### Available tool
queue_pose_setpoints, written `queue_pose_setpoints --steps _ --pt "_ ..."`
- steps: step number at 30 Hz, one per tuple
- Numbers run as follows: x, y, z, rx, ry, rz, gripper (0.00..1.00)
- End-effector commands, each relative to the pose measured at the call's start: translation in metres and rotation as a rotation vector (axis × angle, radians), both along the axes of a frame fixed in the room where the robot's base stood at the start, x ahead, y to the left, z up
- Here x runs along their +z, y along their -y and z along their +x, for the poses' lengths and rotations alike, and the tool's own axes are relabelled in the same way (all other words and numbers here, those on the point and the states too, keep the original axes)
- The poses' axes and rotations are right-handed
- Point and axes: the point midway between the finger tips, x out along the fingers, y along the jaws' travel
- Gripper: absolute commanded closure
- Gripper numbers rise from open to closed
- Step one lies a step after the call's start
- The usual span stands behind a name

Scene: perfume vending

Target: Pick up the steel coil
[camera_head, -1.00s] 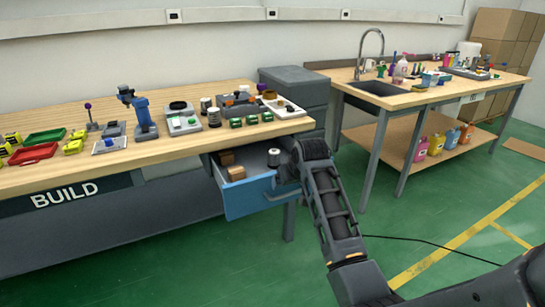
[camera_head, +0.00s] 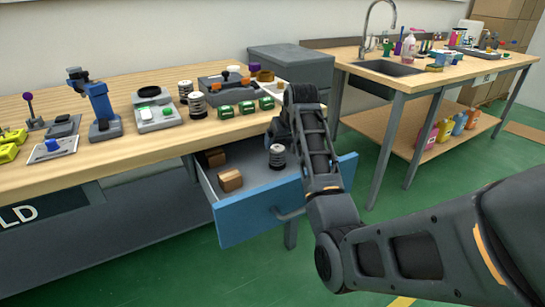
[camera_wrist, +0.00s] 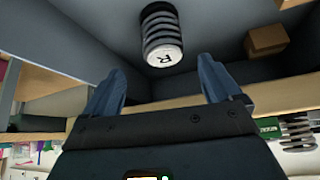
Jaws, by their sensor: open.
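A steel coil (camera_head: 277,157), dark ringed with a pale top, stands in the open blue-fronted drawer (camera_head: 240,215). In the wrist view the coil (camera_wrist: 161,38) shows a white face marked "R", just beyond the fingertips. My gripper (camera_head: 280,132) is above the drawer by the table corner, partly hidden by my arm. In the wrist view my gripper (camera_wrist: 160,68) is open with nothing between its fingers, apart from the coil. Two similar coils (camera_head: 197,105) (camera_head: 186,91) stand on the table.
Brown boxes (camera_head: 230,180) lie in the drawer left of the coil. The wooden tabletop (camera_head: 150,155) overhangs the drawer's back and carries green blocks (camera_head: 247,107) and tools. A sink bench (camera_head: 400,85) stands to the right. Green floor is clear in front.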

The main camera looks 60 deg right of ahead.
Motion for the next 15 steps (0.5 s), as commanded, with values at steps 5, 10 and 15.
queue_pose_setpoints --steps 5,10,15 --pt "-0.012 0.005 0.005 0.000 -0.001 0.001 0.09" --pt "-0.027 0.010 0.012 0.000 -0.001 0.001 0.09" --pt "-0.047 0.016 0.024 0.000 -0.001 0.001 0.09"
